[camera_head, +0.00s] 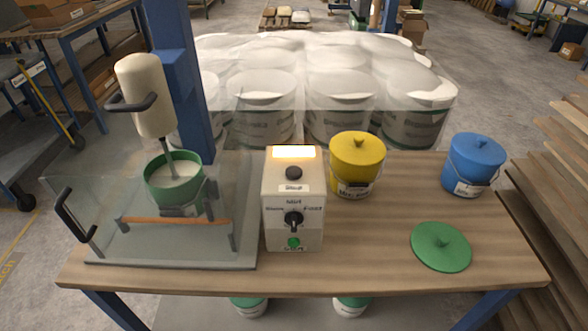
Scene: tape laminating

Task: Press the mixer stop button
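The mixer control box (279,204) is a pale upright box standing on the wooden table. A lit white-yellow lamp (294,151) is on its top. Below it sits a round dark button (294,172) with a small label whose text is too blurred to read surely. Further down are a black speed dial (293,220) and a green button (294,242). The mixer (140,95), cream with a black handle, stands to the left, its shaft reaching into an open green bucket (160,185) with white contents. Neither of my grippers is in view.
A clear guard (105,175) with a black handle surrounds the bucket. A yellow lidded bucket (358,160) stands right of the box, a blue one (474,160) farther right. A green lid (440,247) lies on the table (370,255). The table front is mostly clear.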

